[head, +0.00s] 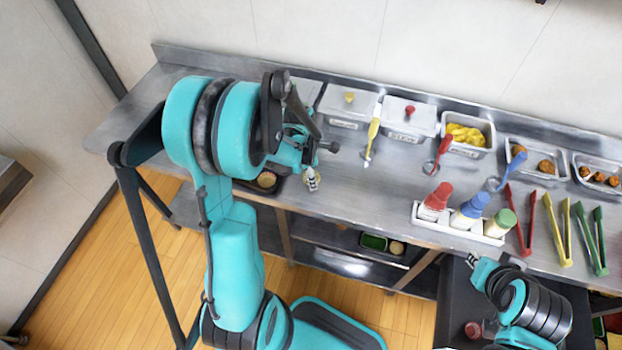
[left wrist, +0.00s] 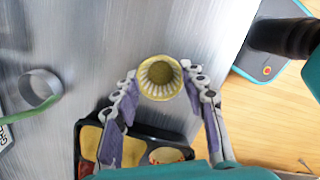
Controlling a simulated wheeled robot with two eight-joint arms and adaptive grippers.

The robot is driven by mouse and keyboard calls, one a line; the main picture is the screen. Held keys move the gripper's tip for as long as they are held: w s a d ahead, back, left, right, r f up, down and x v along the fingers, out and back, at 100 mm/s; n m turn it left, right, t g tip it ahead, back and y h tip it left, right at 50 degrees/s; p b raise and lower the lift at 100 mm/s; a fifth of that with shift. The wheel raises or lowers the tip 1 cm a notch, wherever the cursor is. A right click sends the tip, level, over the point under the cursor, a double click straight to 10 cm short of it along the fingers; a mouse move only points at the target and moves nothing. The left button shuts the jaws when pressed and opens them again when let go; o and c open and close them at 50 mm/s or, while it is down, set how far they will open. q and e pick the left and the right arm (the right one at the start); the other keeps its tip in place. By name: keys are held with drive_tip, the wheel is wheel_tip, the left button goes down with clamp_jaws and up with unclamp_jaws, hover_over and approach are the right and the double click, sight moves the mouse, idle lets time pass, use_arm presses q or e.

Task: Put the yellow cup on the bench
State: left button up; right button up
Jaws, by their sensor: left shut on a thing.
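The yellow cup (left wrist: 160,77) is a small fluted cup with a dark inside, seen in the left wrist view. My left gripper (left wrist: 160,84) is shut on it, with one finger at each side. In the head view my left gripper (head: 312,172) is over the front part of the steel bench (head: 345,190), and my arm hides most of that area. I cannot tell whether the cup touches the bench. My right gripper (head: 474,262) is low at the right, in front of the bench; its fingers are too small to read.
A dark bento tray (left wrist: 182,138) with food lies beside the cup near the bench's front edge. A white caddy (head: 455,232) holds sauce bottles. Coloured tongs (head: 558,235) lie at the right. Lidded and open food bins (head: 468,150) line the back.

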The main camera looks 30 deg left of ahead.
use_arm(q)
drive_tip(key=shift+f, duration=0.4)
drive_tip(key=shift+f, duration=0.2)
drive_tip(key=o, duration=0.8)
drive_tip(key=shift+c, duration=0.2)
drive_tip(key=shift+r, duration=0.15)
